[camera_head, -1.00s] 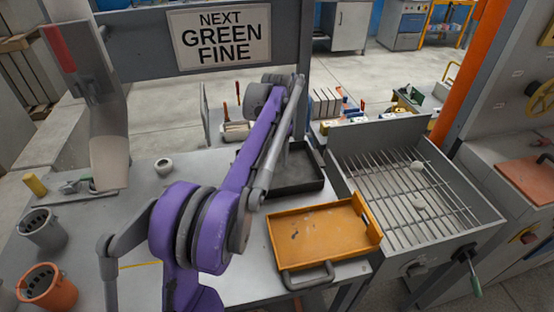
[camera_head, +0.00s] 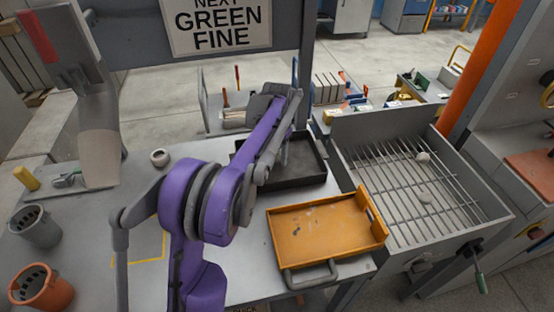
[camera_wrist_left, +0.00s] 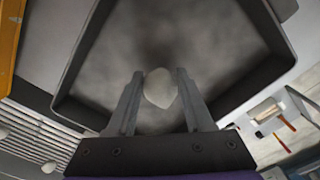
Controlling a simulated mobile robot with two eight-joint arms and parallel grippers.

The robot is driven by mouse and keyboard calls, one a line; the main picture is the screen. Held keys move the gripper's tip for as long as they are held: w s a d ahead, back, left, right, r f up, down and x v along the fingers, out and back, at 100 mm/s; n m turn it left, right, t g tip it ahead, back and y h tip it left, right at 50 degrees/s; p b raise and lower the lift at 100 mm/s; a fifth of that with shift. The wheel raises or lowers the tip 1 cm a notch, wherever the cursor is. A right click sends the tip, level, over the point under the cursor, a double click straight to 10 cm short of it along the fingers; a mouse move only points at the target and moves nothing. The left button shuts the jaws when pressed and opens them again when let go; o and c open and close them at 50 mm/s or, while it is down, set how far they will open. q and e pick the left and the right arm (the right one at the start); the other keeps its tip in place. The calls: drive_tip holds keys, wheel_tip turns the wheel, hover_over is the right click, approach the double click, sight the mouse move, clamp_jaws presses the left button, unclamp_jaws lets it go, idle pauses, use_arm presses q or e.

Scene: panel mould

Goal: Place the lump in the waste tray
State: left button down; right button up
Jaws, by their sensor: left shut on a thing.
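A pale, rounded lump (camera_wrist_left: 160,88) is held between the fingers of my left gripper (camera_wrist_left: 158,84) in the left wrist view. The gripper is shut on it. Behind the lump in that view is the floor of a dark, walled tray (camera_wrist_left: 215,45), so the lump is over that tray. In the head view this black tray (camera_head: 308,170) stands on the bench behind the orange tray. My left arm covers its left part, and the left fingers and lump are hidden there. Which tray is the waste tray is not marked. My right gripper is not in view.
An orange tray (camera_head: 285,251) with handles stands in front of the black one. To the right is a barred grate box (camera_head: 385,190) with two pale lumps (camera_head: 424,156) on it. Grey (camera_head: 35,226) and orange pots (camera_head: 43,287) and a small round pot (camera_head: 160,157) stand at left.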

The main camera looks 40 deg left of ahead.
sight(277, 155)
use_arm(q)
drive_tip(key=shift+f, duration=0.85)
drive_tip(key=shift+f, duration=0.1)
drive_tip(key=shift+c, duration=1.4)
unclamp_jaws()
wheel_tip(277, 155, up, 12)
drive_tip(key=shift+p, duration=0.4)
